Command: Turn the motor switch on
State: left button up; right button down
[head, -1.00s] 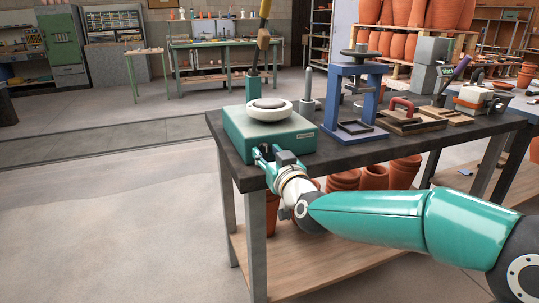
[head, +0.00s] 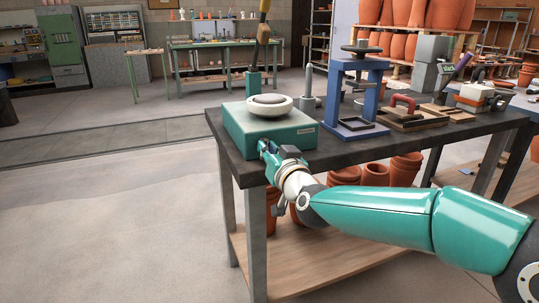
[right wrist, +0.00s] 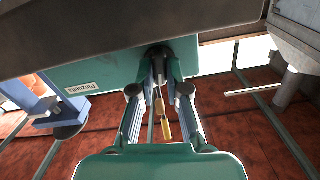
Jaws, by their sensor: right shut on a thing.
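A green box (head: 262,138) with a pale round wheel head (head: 268,104) on top stands at the near left corner of the dark workbench. My right gripper (head: 265,152) is at the front face of this box, below the bench-top items. In the right wrist view, the fingers (right wrist: 160,82) are close around a dark knob-like motor switch (right wrist: 160,52) on the green face. The gripper is shut on it. The switch is mostly hidden by the fingers in the head view, so its setting cannot be told. My left gripper is not in view.
A blue press frame (head: 352,95) and a wooden mould with a red handle (head: 404,110) stand to the right on the bench. Terracotta pots (head: 405,168) sit on the shelf below. The floor at left is clear.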

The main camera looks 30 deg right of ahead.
jog(key=m+b, duration=0.3)
jog(key=m, duration=0.2)
jog(key=shift+d+f+m+b, duration=0.1)
jog(key=shift+f+m+b, duration=0.1)
jog(key=shift+m+b, duration=0.15)
jog(key=shift+d+m+b, duration=0.1)
jog(key=shift+m+b, duration=0.95)
jog(key=shift+m, duration=1.1)
jog(key=c, duration=1.2)
grip_release()
jog(key=shift+o, duration=0.2)
jog(key=shift+s, duration=0.15)
jog(key=shift+s+r, duration=0.1)
jog(key=shift+s, duration=0.2)
jog(key=v, duration=1.1)
